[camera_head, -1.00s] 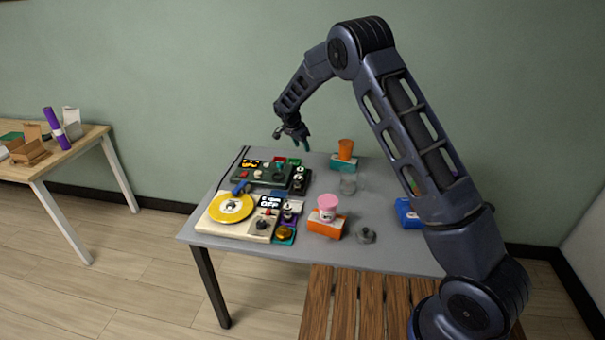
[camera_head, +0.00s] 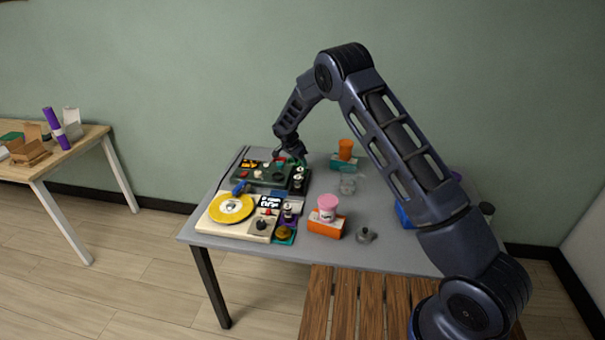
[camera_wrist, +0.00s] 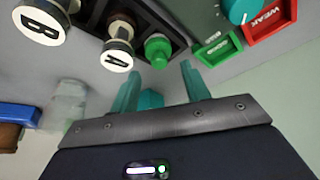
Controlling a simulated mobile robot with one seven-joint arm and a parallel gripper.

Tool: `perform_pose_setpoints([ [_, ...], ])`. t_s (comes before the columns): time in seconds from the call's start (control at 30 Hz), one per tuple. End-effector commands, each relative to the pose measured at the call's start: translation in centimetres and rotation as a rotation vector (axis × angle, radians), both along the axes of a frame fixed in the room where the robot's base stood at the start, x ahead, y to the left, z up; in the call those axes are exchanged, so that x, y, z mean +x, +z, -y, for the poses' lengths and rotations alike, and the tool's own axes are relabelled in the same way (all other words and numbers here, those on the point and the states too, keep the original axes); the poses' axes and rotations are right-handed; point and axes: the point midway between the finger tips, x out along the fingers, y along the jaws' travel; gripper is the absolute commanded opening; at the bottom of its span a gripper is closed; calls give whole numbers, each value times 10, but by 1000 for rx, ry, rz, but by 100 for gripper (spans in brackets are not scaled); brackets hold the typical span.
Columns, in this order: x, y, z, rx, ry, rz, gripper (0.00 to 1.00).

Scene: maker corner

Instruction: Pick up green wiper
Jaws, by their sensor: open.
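A small green piece with a rounded top, which looks like the green wiper (camera_wrist: 158,50), stands in the end slot of a black rack (camera_wrist: 150,22) in the wrist view. My gripper (camera_wrist: 160,88) is open, its two teal fingers apart and pointing toward the rack. The green piece shows just beyond the fingertips, roughly in line with the gap, and is not held. A teal shape shows low between the fingers; I cannot tell what it is. In the head view my gripper (camera_head: 294,160) is low over the far end of the rack (camera_head: 299,183), and the wiper is not clearly visible.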

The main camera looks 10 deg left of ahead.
Motion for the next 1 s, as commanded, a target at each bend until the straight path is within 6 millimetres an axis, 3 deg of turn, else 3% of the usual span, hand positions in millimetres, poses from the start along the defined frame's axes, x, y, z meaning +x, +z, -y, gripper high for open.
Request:
perform_pose_setpoints([
  [0.2,9,-29,7,-1,0,-1,47],
  [0.5,11,-34,8,1,0,1,47],
  [0.73,11,-34,8,0,0,0,1],
  [1.0,11,-33,8,1,0,1,0],
])
